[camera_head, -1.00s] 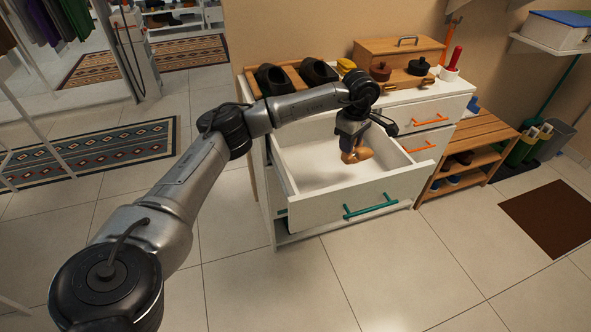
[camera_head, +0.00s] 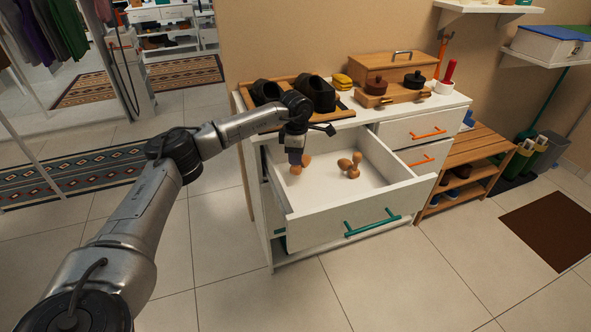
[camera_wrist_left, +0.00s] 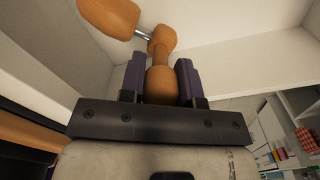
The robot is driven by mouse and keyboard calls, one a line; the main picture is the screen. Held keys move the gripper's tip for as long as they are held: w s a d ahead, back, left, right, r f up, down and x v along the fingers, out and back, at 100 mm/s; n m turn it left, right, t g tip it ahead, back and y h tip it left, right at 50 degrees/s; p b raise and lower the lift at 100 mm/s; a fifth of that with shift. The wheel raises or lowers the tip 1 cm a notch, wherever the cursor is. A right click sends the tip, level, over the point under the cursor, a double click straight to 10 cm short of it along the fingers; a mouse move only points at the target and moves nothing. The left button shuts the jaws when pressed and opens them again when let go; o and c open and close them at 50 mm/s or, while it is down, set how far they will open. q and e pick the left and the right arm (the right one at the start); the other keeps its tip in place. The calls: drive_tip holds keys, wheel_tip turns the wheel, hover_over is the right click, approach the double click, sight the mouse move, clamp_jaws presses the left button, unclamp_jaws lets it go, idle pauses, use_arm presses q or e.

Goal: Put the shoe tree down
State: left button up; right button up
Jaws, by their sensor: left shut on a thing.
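My left gripper (camera_head: 297,157) is over the left inner part of the open top drawer (camera_head: 352,228). It is shut on a wooden shoe tree (camera_head: 296,169). In the left wrist view, the shoe tree's rounded end (camera_wrist_left: 161,86) sits between the dark purple fingers of the left gripper (camera_wrist_left: 161,75), with a metal rod and a larger wooden part beyond. A second wooden shoe tree (camera_head: 350,167) lies on the drawer floor, to the right of the held one. I cannot tell whether the held one touches the floor. My right gripper is not in view.
Black shoes (camera_head: 318,94) in a wooden tray, a wooden box (camera_head: 393,66) and a wooden board (camera_head: 395,94) stand on the dresser top. The drawer's front and right floor is clear. A slatted wooden shelf (camera_head: 480,136) stands to the right.

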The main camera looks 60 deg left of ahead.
use_arm(q)
wheel_tip(320, 180, down, 4)
drive_tip(key=shift+f+b, duration=0.25)
drive_tip(key=shift+b, duration=0.75)
drive_tip(key=o, duration=0.8)
drive_tip(key=shift+f, duration=0.15)
drive_tip(key=shift+r, duration=0.35)
wheel_tip(320, 180, up, 7)
drive_tip(key=p, duration=0.4)
drive_tip(key=shift+r, duration=0.15)
